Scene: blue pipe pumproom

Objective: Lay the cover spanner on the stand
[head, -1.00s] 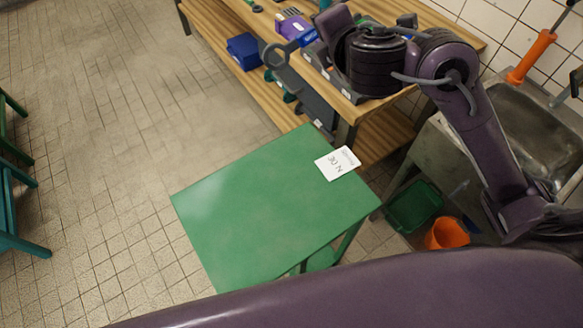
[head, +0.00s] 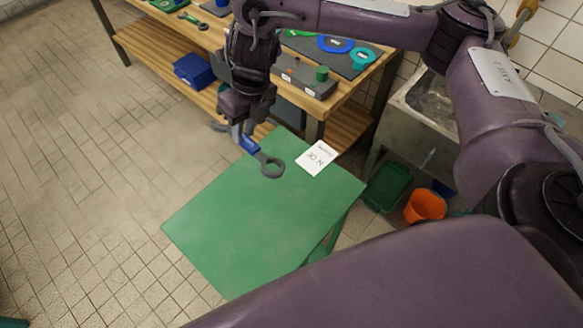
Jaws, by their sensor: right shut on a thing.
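The cover spanner (head: 248,144) has a blue handle and a grey ring end that points toward the near right. My right gripper (head: 245,128) is shut on its handle. The ring end shows over the far part of the green stand (head: 240,215), and the other end sticks out past the stand's far left edge. I cannot tell how far the spanner is above the top. A white card with writing (head: 317,157) lies at the stand's far right corner. My left gripper is not in view.
A wooden workbench (head: 205,36) stands behind the stand, with several tools on top and a blue box (head: 194,70) on its lower shelf. An orange bucket (head: 425,205) and a green crate (head: 386,188) are right of the stand. Most of the stand's top is bare.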

